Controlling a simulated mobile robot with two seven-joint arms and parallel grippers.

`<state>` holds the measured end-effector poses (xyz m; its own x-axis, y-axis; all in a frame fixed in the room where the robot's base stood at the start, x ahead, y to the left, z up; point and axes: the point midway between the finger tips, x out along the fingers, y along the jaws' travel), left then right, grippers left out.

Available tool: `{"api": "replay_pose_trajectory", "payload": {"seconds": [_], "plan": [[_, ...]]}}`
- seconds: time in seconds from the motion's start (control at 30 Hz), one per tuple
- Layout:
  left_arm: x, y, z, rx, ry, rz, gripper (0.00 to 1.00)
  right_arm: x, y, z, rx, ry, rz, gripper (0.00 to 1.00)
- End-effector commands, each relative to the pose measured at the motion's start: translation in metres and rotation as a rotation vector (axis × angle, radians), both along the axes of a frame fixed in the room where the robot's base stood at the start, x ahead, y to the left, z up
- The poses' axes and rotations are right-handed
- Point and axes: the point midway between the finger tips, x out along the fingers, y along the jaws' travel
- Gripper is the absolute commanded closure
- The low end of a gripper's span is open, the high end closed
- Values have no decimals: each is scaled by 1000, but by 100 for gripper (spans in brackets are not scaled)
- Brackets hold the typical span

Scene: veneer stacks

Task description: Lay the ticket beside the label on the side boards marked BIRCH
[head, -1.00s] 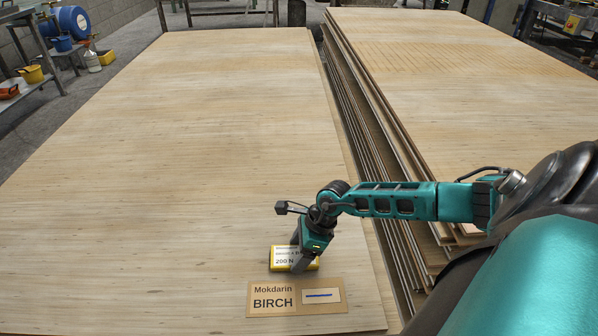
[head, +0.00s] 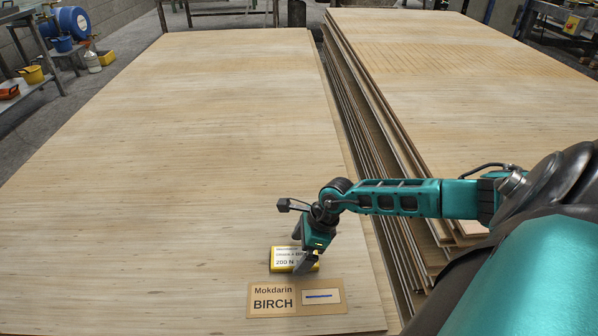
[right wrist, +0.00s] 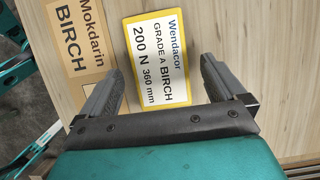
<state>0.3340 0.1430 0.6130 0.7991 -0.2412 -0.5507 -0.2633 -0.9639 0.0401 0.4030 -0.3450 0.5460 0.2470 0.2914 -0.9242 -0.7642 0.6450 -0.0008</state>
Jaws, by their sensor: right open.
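The ticket (head: 283,263) is a white card with a yellow border, reading "Wendacor GRADE A BIRCH 200 N 360 mm" in the right wrist view (right wrist: 158,60). It lies on the left stack's top board, just beyond the brown label (head: 272,303) reading "Mokdarin BIRCH". The label also shows in the right wrist view (right wrist: 75,45), left of the ticket, with a narrow strip of board between. My right gripper (head: 298,254) is open over the ticket, one finger at either side and nothing gripped. It hides the ticket's right part in the head view. My left gripper is not in view.
The left stack's top board (head: 170,160) is otherwise bare and free. A narrow gap separates it from the stack of boards (head: 460,60) on the right, where my right arm reaches across.

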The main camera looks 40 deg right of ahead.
Motion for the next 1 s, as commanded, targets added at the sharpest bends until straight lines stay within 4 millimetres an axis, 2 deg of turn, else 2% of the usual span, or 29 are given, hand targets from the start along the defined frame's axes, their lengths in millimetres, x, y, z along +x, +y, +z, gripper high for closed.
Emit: {"api": "replay_pose_trajectory", "payload": {"seconds": [0.03, 0.2, 0.4, 0.53, 0.77, 0.87, 0.97, 1.0], "plan": [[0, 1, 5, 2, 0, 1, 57, -3, -4, 12, -3, 0, 1, 3], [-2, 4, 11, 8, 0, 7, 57, -12, -15, 47, -3, 1, 1, 3], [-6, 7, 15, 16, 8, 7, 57, -22, -25, 82, -2, 2, 2, 3], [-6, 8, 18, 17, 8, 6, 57, -26, -30, 96, -1, 2, 1, 3], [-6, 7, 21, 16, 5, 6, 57, -27, -31, 102, 2, 1, 0, 3], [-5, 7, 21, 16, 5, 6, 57, -27, -16, 99, 58, -2, -21, 3], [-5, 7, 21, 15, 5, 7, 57, -27, 30, 98, 243, -2, -105, 3], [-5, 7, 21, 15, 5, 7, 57, -27, 57, 100, 359, 3, -166, 3]]}}
